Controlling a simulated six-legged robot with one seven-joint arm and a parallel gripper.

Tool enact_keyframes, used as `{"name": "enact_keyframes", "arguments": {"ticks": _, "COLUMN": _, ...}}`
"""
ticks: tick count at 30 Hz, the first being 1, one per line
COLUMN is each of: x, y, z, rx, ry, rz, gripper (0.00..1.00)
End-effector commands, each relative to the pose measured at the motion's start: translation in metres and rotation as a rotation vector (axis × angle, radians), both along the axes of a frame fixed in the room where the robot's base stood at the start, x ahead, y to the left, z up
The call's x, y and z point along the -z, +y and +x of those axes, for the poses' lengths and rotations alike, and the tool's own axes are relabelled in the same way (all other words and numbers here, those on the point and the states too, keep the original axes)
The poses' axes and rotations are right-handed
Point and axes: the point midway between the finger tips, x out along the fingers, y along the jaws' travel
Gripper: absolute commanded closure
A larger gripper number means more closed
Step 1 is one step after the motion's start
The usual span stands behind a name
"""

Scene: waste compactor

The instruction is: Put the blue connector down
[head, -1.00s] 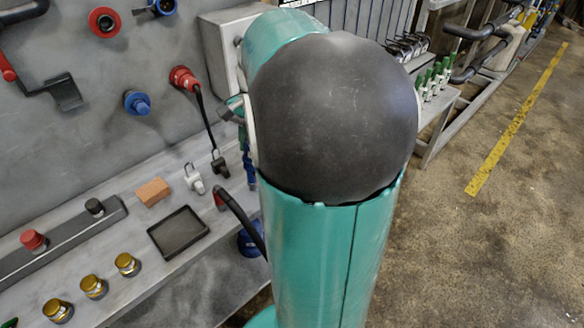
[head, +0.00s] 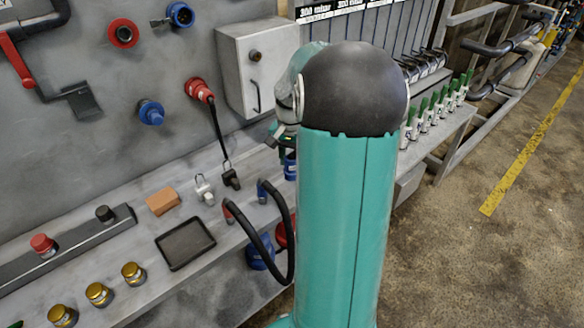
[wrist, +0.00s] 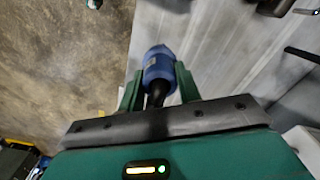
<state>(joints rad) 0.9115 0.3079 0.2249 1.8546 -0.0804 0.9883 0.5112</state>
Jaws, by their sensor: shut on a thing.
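The blue connector (wrist: 159,68) is between the two green fingers of my gripper (wrist: 157,88) in the wrist view. My gripper is shut on it, near its dark narrow end. Below it the grey metal bench (wrist: 215,45) fills the right side and the brown floor the left. In the head view the blue connector (head: 290,166) shows just left of my teal arm, at the right part of the bench (head: 130,285). My gripper (head: 284,146) is mostly hidden behind my arm. I cannot tell whether the connector touches the bench.
A black hose (head: 288,240) with red and blue ends loops over the bench edge. Near it are a black plug (head: 231,179), a white connector (head: 204,189), an orange block (head: 162,201) and a black tray (head: 185,243). A grey box (head: 255,75) hangs on the wall.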

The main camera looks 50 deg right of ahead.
Motion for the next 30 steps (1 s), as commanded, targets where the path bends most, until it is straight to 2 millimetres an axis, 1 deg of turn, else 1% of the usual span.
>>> {"name": "enact_keyframes", "arguments": {"ticks": 1, "x": 0.008, "y": -0.005, "z": 0.003, "rx": 0.001, "ry": 0.001, "rz": 0.003, "gripper": 0.9}}
{"name": "enact_keyframes", "arguments": {"ticks": 4, "x": 0.015, "y": -0.011, "z": 0.008, "rx": 0.001, "ry": 0.0, "rz": -0.001, "gripper": 0.9}}
{"name": "enact_keyframes", "arguments": {"ticks": 8, "x": 0.023, "y": -0.015, "z": 0.012, "rx": 0.001, "ry": 0.0, "rz": 0.001, "gripper": 0.9}}
{"name": "enact_keyframes", "arguments": {"ticks": 12, "x": 0.043, "y": -0.016, "z": 0.012, "rx": 0.002, "ry": 0.003, "rz": 0.001, "gripper": 0.9}}
{"name": "enact_keyframes", "arguments": {"ticks": 14, "x": 0.05, "y": -0.016, "z": 0.012, "rx": 0.002, "ry": 0.0, "rz": 0.0, "gripper": 0.9}}
{"name": "enact_keyframes", "arguments": {"ticks": 25, "x": 0.055, "y": -0.015, "z": 0.013, "rx": 0.001, "ry": 0.0, "rz": -0.001, "gripper": 0.9}}
{"name": "enact_keyframes", "arguments": {"ticks": 26, "x": 0.055, "y": -0.015, "z": 0.013, "rx": 0.001, "ry": 0.0, "rz": -0.001, "gripper": 0.61}}
{"name": "enact_keyframes", "arguments": {"ticks": 28, "x": 0.055, "y": -0.015, "z": 0.012, "rx": 0.001, "ry": 0.0, "rz": -0.001, "gripper": 0.47}}
{"name": "enact_keyframes", "arguments": {"ticks": 29, "x": 0.055, "y": -0.015, "z": 0.012, "rx": 0.001, "ry": 0.0, "rz": -0.001, "gripper": 0.45}}
{"name": "enact_keyframes", "arguments": {"ticks": 30, "x": 0.055, "y": -0.015, "z": 0.012, "rx": 0.001, "ry": 0.0, "rz": -0.001, "gripper": 0.45}}
